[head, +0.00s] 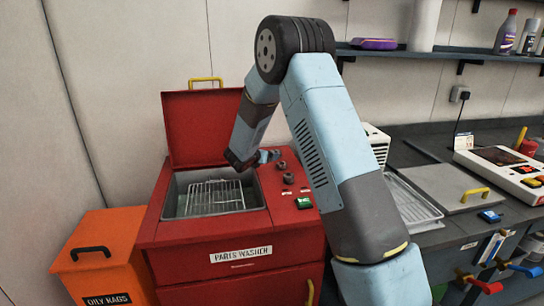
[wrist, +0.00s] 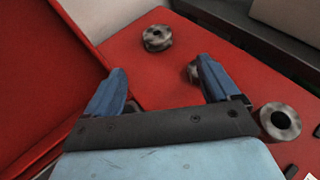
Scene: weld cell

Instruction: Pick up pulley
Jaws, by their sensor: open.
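Three grey metal pulleys lie on the red top of the parts washer (head: 225,232). In the wrist view, one pulley (wrist: 157,38) lies flat beyond the open fingers, a second pulley (wrist: 192,73) is partly hidden behind the right finger, and a third pulley (wrist: 280,121) lies outside that finger at the right. In the head view, small dark round pieces (head: 288,178) show right of the basin. My gripper (wrist: 163,72) is open with nothing between its blue fingers. It is over the right side of the washer top in the head view (head: 266,156).
The washer's open basin holds a wire basket (head: 215,196), with the raised red lid (head: 201,127) behind it. A green switch (head: 304,203) sits at the top's front right. An orange oily rags bin (head: 104,252) stands left. A grey bench (head: 446,233) is at right.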

